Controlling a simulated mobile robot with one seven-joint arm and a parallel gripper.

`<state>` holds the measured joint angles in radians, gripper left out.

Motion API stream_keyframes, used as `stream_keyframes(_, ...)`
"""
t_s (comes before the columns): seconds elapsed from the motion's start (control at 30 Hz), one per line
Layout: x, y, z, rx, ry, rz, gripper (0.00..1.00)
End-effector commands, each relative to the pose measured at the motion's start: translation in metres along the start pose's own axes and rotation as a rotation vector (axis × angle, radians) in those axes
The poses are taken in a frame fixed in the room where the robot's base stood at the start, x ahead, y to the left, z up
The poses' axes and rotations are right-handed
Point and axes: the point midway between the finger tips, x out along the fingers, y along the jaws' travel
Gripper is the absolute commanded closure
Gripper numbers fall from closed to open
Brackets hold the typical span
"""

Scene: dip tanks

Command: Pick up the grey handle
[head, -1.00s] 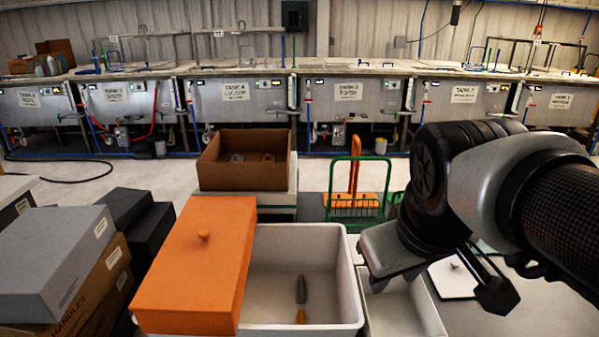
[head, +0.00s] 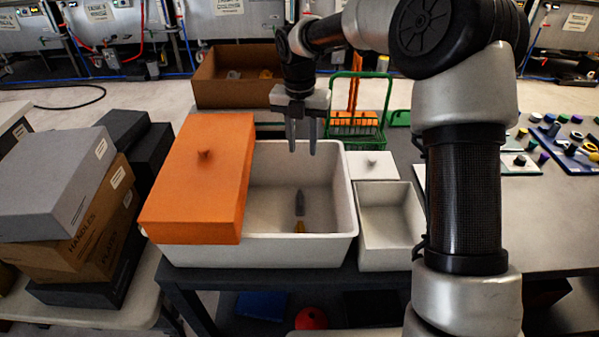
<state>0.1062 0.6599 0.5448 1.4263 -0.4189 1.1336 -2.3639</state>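The grey handle (head: 300,201) lies on the floor of a large white bin (head: 345,200), towards its right side. An orange lid (head: 196,185) with a knob covers the left part of the bin. My gripper (head: 302,150) points down above the back of the open part of the bin. Its two fingers are apart with nothing between them. It is higher than the handle and apart from it.
A smaller white bin (head: 390,225) stands right of the large one. A brown box (head: 236,80) and a green wire basket (head: 355,115) stand behind. Stacked boxes (head: 60,200) crowd the left. A table at right holds several small parts (head: 560,140).

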Motion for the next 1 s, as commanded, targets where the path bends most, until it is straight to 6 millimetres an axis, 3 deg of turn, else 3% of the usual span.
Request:
stream_keyframes(0.1,0.026,0.013,0.010,-0.169,0.038,0.023,0.67)
stream_keyframes(0.23,0.039,0.018,0.014,-0.253,0.051,0.035,0.67)
stream_keyframes(0.37,0.057,0.019,0.013,-0.267,0.054,0.035,0.67)
stream_keyframes(0.73,0.136,0.020,0.007,-0.264,0.055,0.034,0.67)
stream_keyframes(1.0,0.160,0.020,0.007,-0.262,0.052,0.034,0.67)
